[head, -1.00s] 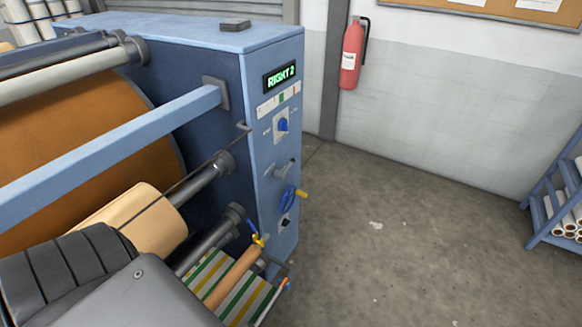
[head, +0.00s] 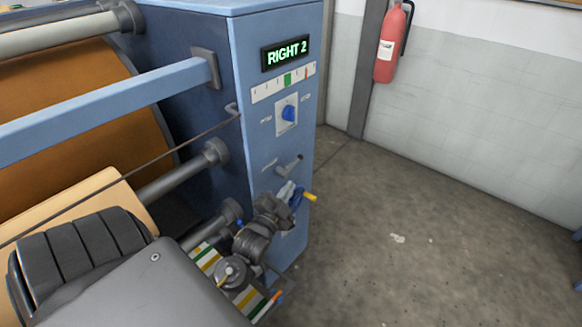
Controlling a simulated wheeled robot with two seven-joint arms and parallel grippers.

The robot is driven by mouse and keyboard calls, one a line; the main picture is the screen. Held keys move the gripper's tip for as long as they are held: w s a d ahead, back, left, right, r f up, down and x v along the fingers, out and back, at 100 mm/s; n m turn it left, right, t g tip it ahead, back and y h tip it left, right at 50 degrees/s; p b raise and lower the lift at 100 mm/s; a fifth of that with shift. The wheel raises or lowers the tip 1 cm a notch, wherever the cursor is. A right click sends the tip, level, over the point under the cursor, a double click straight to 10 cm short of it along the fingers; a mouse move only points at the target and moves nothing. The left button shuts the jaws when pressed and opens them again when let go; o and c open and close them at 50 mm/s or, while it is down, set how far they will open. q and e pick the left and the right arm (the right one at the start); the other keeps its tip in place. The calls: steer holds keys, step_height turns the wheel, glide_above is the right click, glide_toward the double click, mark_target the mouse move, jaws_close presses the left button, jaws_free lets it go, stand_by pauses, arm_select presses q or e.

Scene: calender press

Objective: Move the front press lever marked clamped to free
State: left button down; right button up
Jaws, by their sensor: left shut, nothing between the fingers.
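On the blue end panel of the press, a short grey lever (head: 288,166) sticks out, tilted up to the right. A small label beside it is too small to read, so I cannot tell whether it says clamped. Just below it is a blue handwheel (head: 298,195) with a yellow handle, partly hidden by my left gripper (head: 286,190). That gripper is shut and empty, in front of the panel just below the grey lever. I cannot tell whether it touches the wheel. My right gripper is not in view.
A blue bar (head: 110,112) and rollers lie left. A fire extinguisher (head: 391,45) hangs behind.

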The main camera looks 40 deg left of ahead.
arm_select(q)
glide_toward(301, 158)
steer(key=w+d+r, duration=0.3)
steer(key=w, duration=0.1)
steer(key=shift+w+a+f+p, duration=0.15)
steer(key=shift+a+f, duration=0.2)
steer(key=shift+a, duration=0.25)
steer(key=shift+w+a+f+p, duration=0.15)
steer(key=shift+a+f, duration=0.2)
steer(key=shift+a, duration=0.25)
steer(key=shift+a+f+p, duration=0.15)
steer(key=shift+a+f, duration=0.2)
steer(key=shift+a, duration=0.25)
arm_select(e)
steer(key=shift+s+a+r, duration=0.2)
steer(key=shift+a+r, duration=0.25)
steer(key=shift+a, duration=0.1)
